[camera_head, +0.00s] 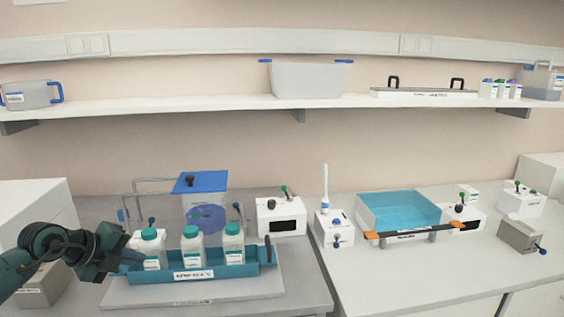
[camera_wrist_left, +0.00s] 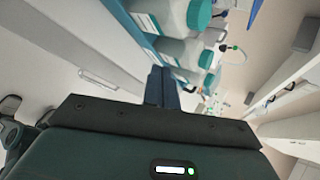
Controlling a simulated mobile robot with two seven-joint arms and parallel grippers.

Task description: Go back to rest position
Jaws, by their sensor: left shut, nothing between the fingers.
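My left gripper (camera_head: 136,259) is at the left end of a teal rack (camera_head: 222,268), close beside the leftmost bottle (camera_head: 150,247). In the left wrist view its fingers (camera_wrist_left: 162,88) are together with nothing between them. Whether they touch the rack or bottle cannot be told. The rack holds three white bottles with green caps, upright in a row, including the middle bottle (camera_head: 193,246) and the right bottle (camera_head: 233,242). The rack stands on a flat pale plate (camera_head: 240,284) with a dark upright handle at its right end. My right gripper is out of view.
Behind the rack stands a clear tank with a blue lid (camera_head: 200,182). A white box device (camera_head: 281,217) is to its right. A blue water bath (camera_head: 399,211) stands on the right bench. A shelf (camera_head: 220,101) spans the wall above. Bare bench lies front right.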

